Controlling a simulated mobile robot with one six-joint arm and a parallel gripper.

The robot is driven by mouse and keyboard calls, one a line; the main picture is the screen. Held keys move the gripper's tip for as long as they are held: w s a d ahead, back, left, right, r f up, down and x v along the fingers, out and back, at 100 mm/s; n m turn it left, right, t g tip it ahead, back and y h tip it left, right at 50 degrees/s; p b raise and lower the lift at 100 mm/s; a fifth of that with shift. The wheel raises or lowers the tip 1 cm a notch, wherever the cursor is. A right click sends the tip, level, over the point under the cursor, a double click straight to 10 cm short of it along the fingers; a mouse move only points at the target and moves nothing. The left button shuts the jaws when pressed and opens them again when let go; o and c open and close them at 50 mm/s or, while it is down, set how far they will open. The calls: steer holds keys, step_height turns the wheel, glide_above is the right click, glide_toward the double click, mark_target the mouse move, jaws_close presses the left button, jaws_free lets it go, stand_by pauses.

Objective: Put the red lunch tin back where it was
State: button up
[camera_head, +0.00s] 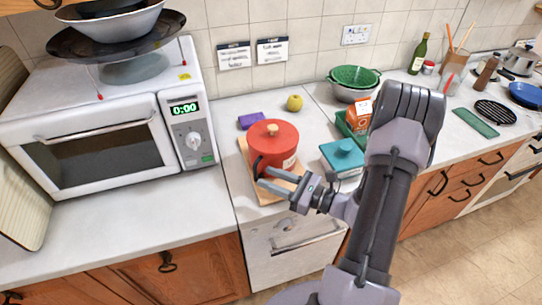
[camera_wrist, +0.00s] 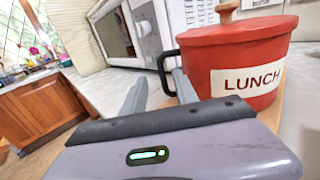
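The red lunch tin (camera_head: 272,146) stands upright on a wooden board on the counter, with its lid and a wooden knob on top. In the wrist view the tin (camera_wrist: 235,65) shows a white LUNCH label and a black side handle (camera_wrist: 166,72) on its left. My gripper (camera_head: 263,178) is beside the tin at the handle side, low and in front. Its two fingers are apart, with the handle just beyond or between their tips; I cannot tell which. My gripper (camera_wrist: 160,88) holds nothing that I can see.
A wooden board (camera_head: 268,197) lies under the tin. A teal lidded box (camera_head: 343,157) is to its right, a purple item (camera_head: 251,120) and a yellow apple (camera_head: 294,103) behind. A microwave (camera_head: 110,130) stands left. Clear counter lies at front left.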

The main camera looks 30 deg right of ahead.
mark_target(255, 169)
steer(key=b+x, duration=0.1)
steer(key=x, duration=0.4)
steer(key=shift+w+r, duration=0.1)
steer(key=shift+w, duration=0.2)
jaws_close()
stand_by(1.0)
